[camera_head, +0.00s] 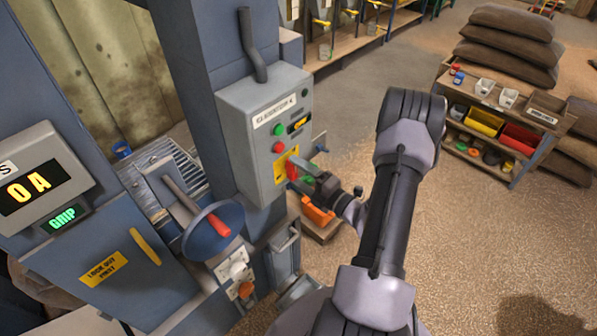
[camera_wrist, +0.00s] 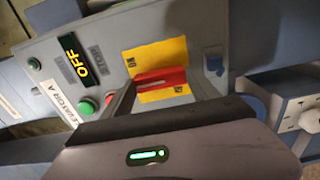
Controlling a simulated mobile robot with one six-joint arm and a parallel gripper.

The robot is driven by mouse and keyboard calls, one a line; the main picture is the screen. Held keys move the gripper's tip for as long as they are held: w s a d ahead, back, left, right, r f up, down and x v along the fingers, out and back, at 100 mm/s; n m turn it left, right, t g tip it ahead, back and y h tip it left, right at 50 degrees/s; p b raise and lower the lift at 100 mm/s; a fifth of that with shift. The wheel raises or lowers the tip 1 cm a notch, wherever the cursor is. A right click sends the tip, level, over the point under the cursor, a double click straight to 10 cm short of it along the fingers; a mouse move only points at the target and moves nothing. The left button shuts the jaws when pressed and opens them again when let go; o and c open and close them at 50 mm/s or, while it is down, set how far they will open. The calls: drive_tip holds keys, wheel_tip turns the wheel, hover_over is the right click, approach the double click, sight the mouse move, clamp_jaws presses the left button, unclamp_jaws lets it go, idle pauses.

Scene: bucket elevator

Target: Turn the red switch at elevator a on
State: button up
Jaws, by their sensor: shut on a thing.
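The red switch (camera_wrist: 162,78) is a flat bar handle on a yellow plate (camera_wrist: 160,56) on the front of the grey control box (camera_head: 262,106). The box carries a label reading elevator A (camera_wrist: 47,103). The red handle also shows in the head view (camera_head: 291,171), partly hidden by my gripper. My gripper (camera_head: 300,172) is shut on the red switch, with one finger at each side of it. The lettering on the yellow plate is small, and part of the plate is covered.
Green (camera_head: 278,130) and red (camera_head: 278,147) buttons sit near the switch. The floor at right is open before a shelf (camera_head: 500,165).

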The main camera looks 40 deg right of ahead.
idle(0.3)
drive_tip(key=o, duration=1.4)
drive_tip(key=shift+c, duration=0.2)
drive_tip(key=s+d, duration=0.1)
drive_tip(key=s, duration=1.6)
drive_tip(key=shift+s+d, duration=0.15)
drive_tip(key=shift+s, duration=0.05)
